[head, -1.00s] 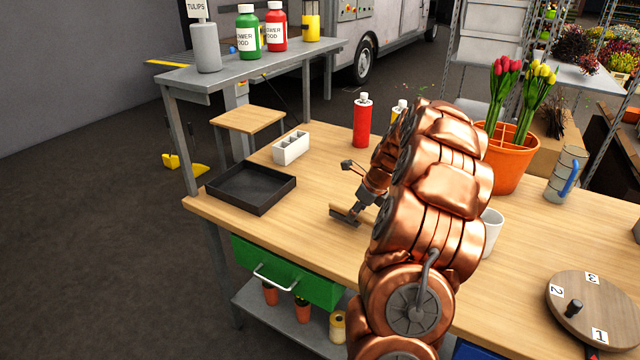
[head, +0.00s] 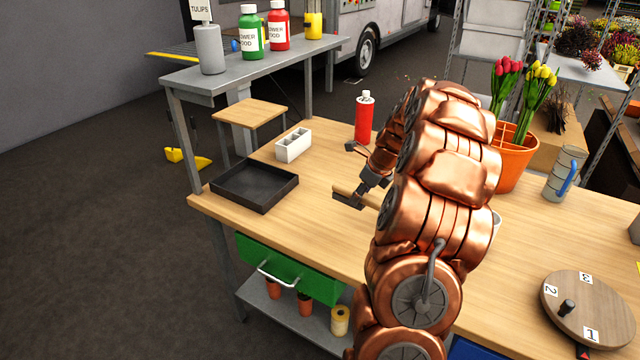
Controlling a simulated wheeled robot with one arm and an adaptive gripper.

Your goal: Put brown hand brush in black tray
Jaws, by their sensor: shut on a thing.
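The black tray (head: 254,187) lies empty on the wooden workbench, near its left end. My gripper (head: 352,196) is to the right of the tray, over the bench, and apart from it. It is shut on the brown hand brush (head: 344,188).
A white divided box (head: 293,146) stands behind the tray and a red bottle (head: 364,118) farther right. An orange pot with tulips (head: 516,160) and a round numbered board (head: 585,308) are at right. Bare bench lies between tray and gripper.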

